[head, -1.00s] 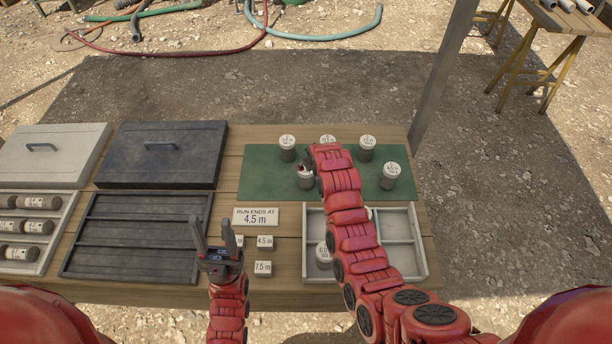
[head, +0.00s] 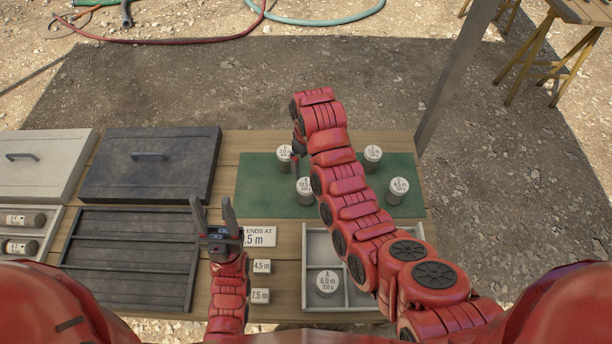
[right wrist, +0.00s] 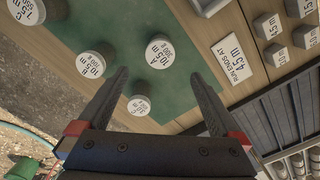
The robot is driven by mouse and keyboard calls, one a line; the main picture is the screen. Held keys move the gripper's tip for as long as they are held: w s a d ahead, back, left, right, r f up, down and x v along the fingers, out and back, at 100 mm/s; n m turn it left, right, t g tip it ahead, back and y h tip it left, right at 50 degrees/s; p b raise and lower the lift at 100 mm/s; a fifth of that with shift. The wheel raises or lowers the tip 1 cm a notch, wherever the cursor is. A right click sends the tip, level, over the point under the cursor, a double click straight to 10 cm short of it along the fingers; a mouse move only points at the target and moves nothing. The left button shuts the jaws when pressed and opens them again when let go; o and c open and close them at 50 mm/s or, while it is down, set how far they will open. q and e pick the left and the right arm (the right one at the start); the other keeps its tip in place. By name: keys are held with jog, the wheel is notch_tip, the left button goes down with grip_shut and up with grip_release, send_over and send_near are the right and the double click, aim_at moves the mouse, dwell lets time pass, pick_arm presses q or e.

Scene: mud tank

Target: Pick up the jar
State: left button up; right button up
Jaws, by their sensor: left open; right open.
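In the head view, white-lidded jars stand on the green mat (head: 260,180): one at the back left (head: 285,158), one at the front left (head: 305,190), one at the back right (head: 373,157) and one at the front right (head: 397,190). My right gripper (head: 297,158) is above the left jars, mostly hidden by its arm. In the right wrist view its open fingers (right wrist: 160,74) point toward a jar marked A (right wrist: 160,50); a smaller-looking jar (right wrist: 139,105) shows between them, neither gripped. My left gripper (head: 217,220) is open and empty near the sign.
A divided tray (head: 310,250) at the front holds a jar marked A, 6.0 m (head: 328,283). A "run ends at" sign (head: 262,237) and small labelled blocks (head: 261,266) lie left of it. A slatted dark tray (head: 130,240) and a dark lid (head: 150,170) are further left. A post (head: 455,80) stands right.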

aim_at(306, 185)
notch_tip(306, 185, down, 8)
jog(key=b, duration=0.8)
jog(key=shift+f, duration=0.1)
notch_tip(306, 185, down, 3)
jog(key=shift+w+r+p, duration=0.1)
jog(key=shift+p, duration=0.8)
jog(key=shift+f, duration=0.3)
jog(key=shift+w+a+f+p, duration=0.1)
jog(key=shift+a+f+p, duration=0.05)
jog(key=shift+f+p, duration=0.4)
jog(key=shift+a+f+p, duration=0.1)
jog(key=shift+f+p, duration=0.3)
jog(key=shift+f, duration=1.7)
grip_shut()
